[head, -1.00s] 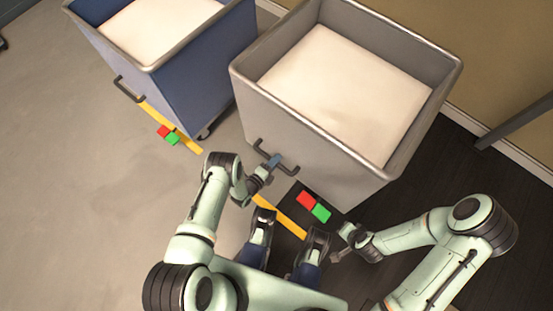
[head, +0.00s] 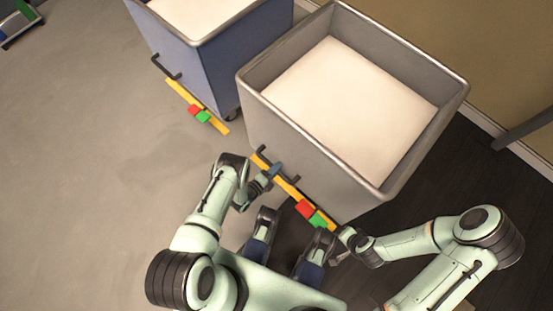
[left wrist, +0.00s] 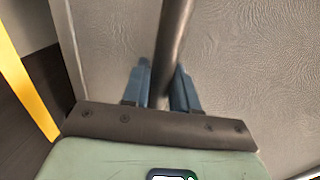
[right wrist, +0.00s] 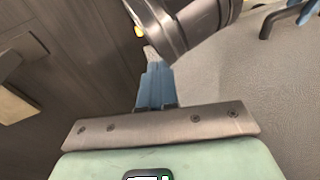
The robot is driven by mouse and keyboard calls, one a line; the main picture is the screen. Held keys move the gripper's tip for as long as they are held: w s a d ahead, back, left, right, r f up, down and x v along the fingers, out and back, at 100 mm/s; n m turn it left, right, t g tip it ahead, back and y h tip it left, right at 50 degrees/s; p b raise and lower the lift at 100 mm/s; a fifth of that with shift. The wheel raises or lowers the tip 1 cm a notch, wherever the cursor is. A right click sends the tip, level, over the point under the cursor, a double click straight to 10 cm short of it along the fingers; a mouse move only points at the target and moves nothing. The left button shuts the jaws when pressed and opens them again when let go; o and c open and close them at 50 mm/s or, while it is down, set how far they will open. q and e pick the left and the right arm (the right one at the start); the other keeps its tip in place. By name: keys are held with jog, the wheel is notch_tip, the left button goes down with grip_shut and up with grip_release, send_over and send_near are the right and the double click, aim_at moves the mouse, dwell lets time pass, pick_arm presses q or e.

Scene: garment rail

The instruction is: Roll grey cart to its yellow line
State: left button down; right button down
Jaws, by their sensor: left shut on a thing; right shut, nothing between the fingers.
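The grey cart (head: 285,135) stands in front of me with a white load inside. Its dark handle (head: 294,179) is on the side facing me. My left gripper (head: 272,172) is shut on this handle; the left wrist view shows its blue fingers on either side of the bar (left wrist: 173,40). The yellow line (head: 268,165) runs along the cart's near side, just by the handle, and shows in the left wrist view (left wrist: 22,75). My right gripper (head: 345,240) is shut and empty, near the cart's near right corner. The right wrist view shows its closed fingers (right wrist: 155,85).
A blue cart (head: 200,65) stands to the left with its own yellow line (head: 215,123). A wall (head: 460,40) is behind at right.

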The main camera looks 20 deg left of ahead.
pick_arm(q)
jog(key=c, duration=1)
grip_release()
jog(key=shift+p+v, duration=1.75)
jog(key=shift+v, duration=4.9)
pick_arm(e)
jog(key=s+a+r+g, duration=0.1)
jog(key=s+a+r, duration=0.1)
jog(key=s+r, duration=0.2)
jog(key=shift+s+a+g+y, duration=0.35)
jog(key=shift+s+g+y, duration=0.05)
jog(key=shift+s, duration=0.3)
